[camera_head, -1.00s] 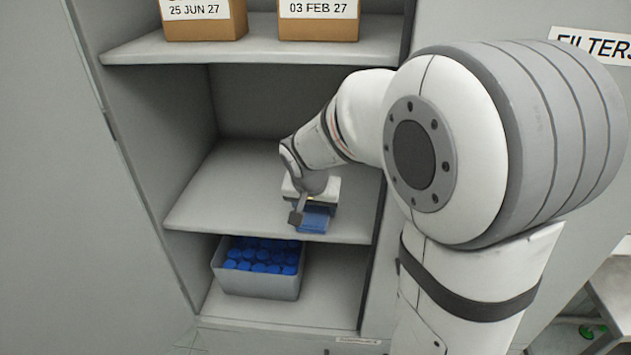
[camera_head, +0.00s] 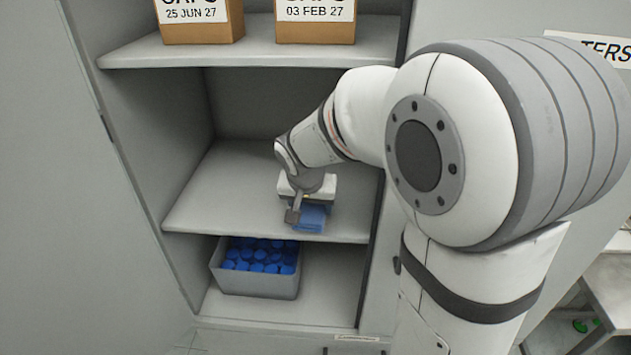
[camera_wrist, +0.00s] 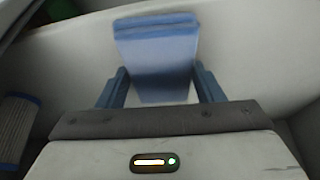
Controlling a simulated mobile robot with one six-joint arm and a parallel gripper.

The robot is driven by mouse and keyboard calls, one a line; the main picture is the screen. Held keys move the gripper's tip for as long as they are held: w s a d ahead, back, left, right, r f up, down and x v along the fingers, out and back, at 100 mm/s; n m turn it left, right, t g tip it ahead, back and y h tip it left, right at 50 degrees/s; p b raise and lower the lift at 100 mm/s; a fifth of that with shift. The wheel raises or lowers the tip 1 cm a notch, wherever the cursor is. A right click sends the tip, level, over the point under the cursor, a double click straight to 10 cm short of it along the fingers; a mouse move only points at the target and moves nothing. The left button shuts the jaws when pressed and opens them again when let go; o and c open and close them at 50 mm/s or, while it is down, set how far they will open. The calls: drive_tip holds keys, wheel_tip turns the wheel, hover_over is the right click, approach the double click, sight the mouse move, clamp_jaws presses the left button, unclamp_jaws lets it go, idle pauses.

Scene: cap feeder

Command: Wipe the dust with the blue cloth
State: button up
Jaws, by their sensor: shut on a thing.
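My gripper (camera_head: 305,205) is low over the front part of the middle shelf (camera_head: 215,200). It is shut on the blue cloth (camera_head: 309,218), which shows below it near the shelf's front edge. In the wrist view the cloth (camera_wrist: 157,50) is a folded blue pad between the two blue fingers of my gripper (camera_wrist: 160,85). The cloth appears to lie on or just above the shelf; I cannot tell if it touches. I cannot make out any dust on the visible shelf surface. The arm hides the right part of the shelf.
A grey bin (camera_head: 255,283) of blue caps stands on the shelf below. Two brown boxes with date labels (camera_head: 201,22) (camera_head: 315,22) stand on the shelf above. A pleated cylinder with a blue end (camera_wrist: 16,128) shows at left in the wrist view. The shelf's left part is clear.

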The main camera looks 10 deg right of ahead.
drive_tip(key=shift+w+d+r+p, duration=0.15)
drive_tip(key=shift+r+p, duration=0.1)
drive_tip(key=shift+r, duration=0.3)
drive_tip(key=shift+w+d+r+p, duration=0.1)
drive_tip(key=shift+w+r+p, duration=0.1)
drive_tip(key=shift+r, duration=0.35)
drive_tip(key=shift+s+r+p, duration=0.1)
drive_tip(key=shift+r+p, duration=1.2)
drive_tip(key=shift+r, duration=0.95)
drive_tip(key=shift+f, duration=0.1)
